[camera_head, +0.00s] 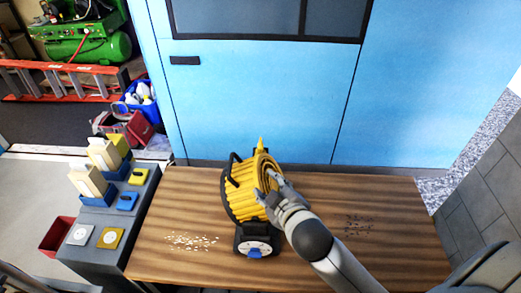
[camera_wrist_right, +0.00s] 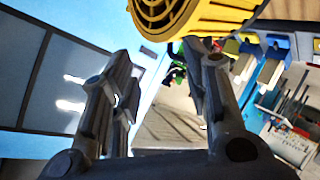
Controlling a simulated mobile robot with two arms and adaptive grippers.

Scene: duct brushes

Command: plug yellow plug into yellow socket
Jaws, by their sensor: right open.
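A yellow ribbed drum-like unit (camera_head: 240,192) with a dark handle and dark base stands on the wooden table. A yellow pointed piece (camera_head: 261,143) sticks up at its far end. Its round grille (camera_wrist_right: 158,12) shows at the top of the right wrist view. My right gripper (camera_head: 270,188) is at the unit's right side; its fingers (camera_wrist_right: 158,85) are spread with nothing between them. Whether they touch the unit is unclear. A yellow square plate with a round centre (camera_head: 110,238) lies on the grey bench at left. I cannot tell which piece is the plug or the socket. My left gripper is out of view.
The wooden table (camera_head: 390,215) has pale bits (camera_head: 190,241) at left and dark bits (camera_head: 358,225) at right. The grey bench (camera_head: 135,205) holds blue and yellow blocks and bins. A blue wall (camera_head: 260,90) closes the back. A red bin (camera_head: 57,235) stands left of the bench.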

